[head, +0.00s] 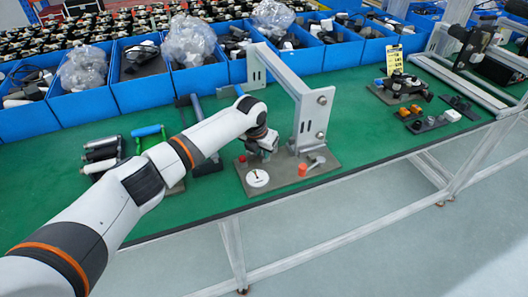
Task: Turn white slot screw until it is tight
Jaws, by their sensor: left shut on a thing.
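A grey board (283,181) lies on the green table near its front edge. A round white disc (257,178) with a short dark mark stands on its front left part. I cannot tell whether this disc is the white slot screw. My left gripper (268,153) is over the board, behind and slightly right of the disc, pointing down and apart from it. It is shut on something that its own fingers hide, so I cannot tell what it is. My right gripper is not in view.
The board also carries a red knob (242,158), an orange cylinder (302,170) and a grey lever (316,161). A tall metal frame (313,115) stands beside the gripper. Blue bins (142,88) line the back. Bare green table (365,135) lies to the right.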

